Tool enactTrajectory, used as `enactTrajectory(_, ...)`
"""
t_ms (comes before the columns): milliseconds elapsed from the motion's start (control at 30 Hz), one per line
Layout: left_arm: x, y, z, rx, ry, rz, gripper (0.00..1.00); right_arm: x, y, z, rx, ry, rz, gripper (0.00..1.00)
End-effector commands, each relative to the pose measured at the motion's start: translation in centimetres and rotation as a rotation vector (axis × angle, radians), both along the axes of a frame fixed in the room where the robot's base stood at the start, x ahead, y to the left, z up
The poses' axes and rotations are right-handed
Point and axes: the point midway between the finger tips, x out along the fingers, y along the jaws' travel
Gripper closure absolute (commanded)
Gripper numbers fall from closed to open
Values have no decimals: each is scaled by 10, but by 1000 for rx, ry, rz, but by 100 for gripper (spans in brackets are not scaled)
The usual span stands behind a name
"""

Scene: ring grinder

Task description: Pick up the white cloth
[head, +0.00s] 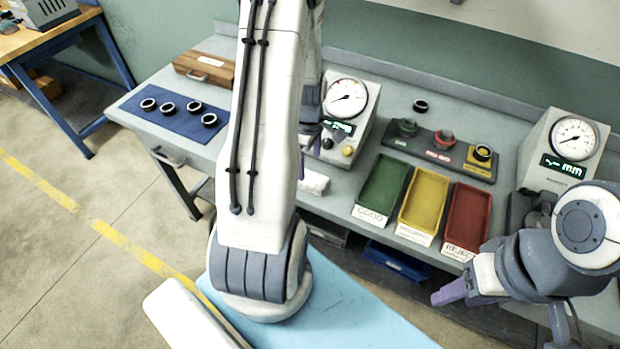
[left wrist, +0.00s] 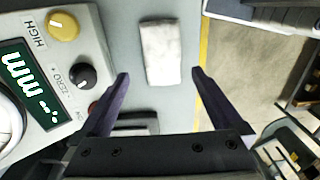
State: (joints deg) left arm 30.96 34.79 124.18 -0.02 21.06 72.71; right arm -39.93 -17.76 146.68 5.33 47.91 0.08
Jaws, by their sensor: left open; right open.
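The white cloth (left wrist: 161,54) is a small folded, oblong pad lying flat on the grey bench top. In the head view the cloth (head: 314,182) shows near the front edge of the bench, partly hidden by my left arm. My left gripper (left wrist: 160,74) is open and empty, its dark purple fingers pointing at the cloth, one to each side in the picture. The cloth appears beyond the fingertips, with no visible contact. In the head view most of the left gripper is hidden behind its arm. My right gripper (head: 452,291) is open at the lower right, away from the cloth.
A dial gauge box (head: 347,108) with knobs stands close to the left gripper. Green (head: 383,186), yellow (head: 424,200) and red (head: 467,218) trays sit to the right. A blue mat (head: 172,122) with several rings lies at left. A second gauge (head: 572,143) stands far right.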

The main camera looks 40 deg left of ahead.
Motion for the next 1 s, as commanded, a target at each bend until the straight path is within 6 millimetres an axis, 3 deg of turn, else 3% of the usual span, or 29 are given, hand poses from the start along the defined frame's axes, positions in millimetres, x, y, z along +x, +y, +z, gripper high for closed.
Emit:
enactTrajectory(433, -3, -6, -47, -2, 4, -3, 0, 0, 0, 19, 0, 0, -1, 50)
enactTrajectory(767, -3, -6, -54, 0, 0, -3, 0, 0, 0, 19, 0, 0, -1, 50)
enactTrajectory(967, -3, -6, -54, 0, -1, -2, 73, 0, 0, 19, 0, 0, -1, 50)
enactTrajectory(1000, -3, -6, -54, 0, -1, -3, 73, 0, 0, 19, 0, 0, -1, 50)
